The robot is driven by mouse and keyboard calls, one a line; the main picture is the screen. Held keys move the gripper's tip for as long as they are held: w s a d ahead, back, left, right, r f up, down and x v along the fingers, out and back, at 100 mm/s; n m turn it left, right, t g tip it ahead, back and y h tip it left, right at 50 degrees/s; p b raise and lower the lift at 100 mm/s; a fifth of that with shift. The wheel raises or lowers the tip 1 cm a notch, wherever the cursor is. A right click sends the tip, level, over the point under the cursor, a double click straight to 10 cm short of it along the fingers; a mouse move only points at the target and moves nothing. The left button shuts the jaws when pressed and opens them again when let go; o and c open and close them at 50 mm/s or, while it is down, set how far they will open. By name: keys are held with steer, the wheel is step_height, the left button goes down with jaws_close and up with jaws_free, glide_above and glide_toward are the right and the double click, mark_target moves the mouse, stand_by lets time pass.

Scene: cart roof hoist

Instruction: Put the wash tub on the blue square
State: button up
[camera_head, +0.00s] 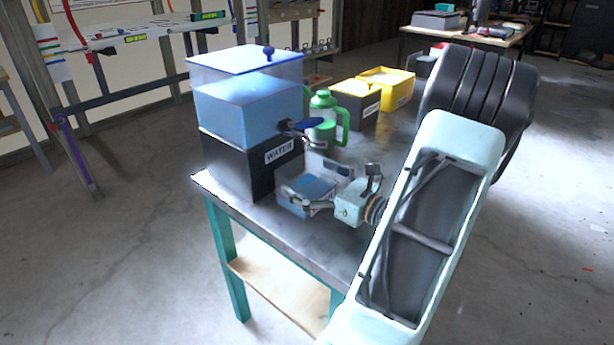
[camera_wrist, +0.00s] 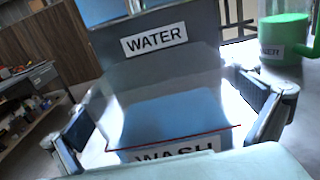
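The wash tub (camera_head: 294,200) is a clear, open box with blue inside, standing on the grey bench right in front of the water dispenser. In the wrist view its front wall carries a WASH label (camera_wrist: 175,152) and a thin red line. I cannot tell whether the blue inside is water or a surface seen through it. My gripper (camera_head: 340,186) is at the tub's near side. In the wrist view the open fingers (camera_wrist: 176,122) stand on either side of the tub, with gaps showing between pads and walls. No separate blue square is clearly visible.
A green jug (camera_head: 324,122), a black-and-yellow bin (camera_head: 355,107) and a yellow bin (camera_head: 386,88) stand behind. The bench's near edge is clear.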

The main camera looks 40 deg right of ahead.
steer(key=shift+r, duration=0.25)
steer(key=s, duration=0.4)
steer(key=s+p, duration=0.1)
steer(key=s, duration=0.3)
steer(key=s+d, duration=0.1)
steer(key=s, duration=0.3)
steer(key=shift+f+p, duration=0.1)
steer(key=shift+p, duration=0.3)
